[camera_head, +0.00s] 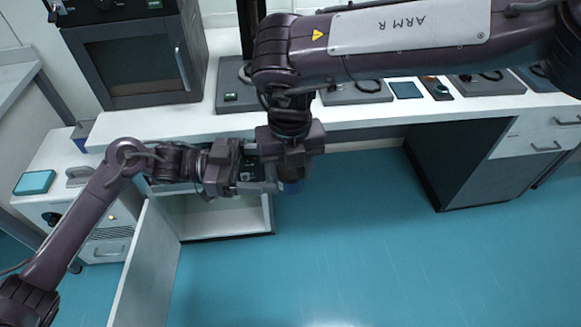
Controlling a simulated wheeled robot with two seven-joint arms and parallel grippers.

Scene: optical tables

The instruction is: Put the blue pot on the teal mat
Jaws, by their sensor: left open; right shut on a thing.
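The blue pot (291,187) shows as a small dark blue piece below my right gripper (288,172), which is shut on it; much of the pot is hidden. The two hang in front of the bench, above the floor and beside the open cabinet. My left gripper (256,172) is open, pointing right, close beside the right gripper; its fingertips are hard to make out. A flat teal square (35,182), which looks like the teal mat, lies on the low cabinet at the far left. A darker teal square (406,89) lies on the bench at the right; I cannot tell which is meant.
The white bench (350,115) carries a dark oven-like box (135,68) at the left and several grey devices at the right. An open cabinet door (148,265) stands out below. A grey handle-shaped thing (77,176) sits beside the left teal square. The floor is clear.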

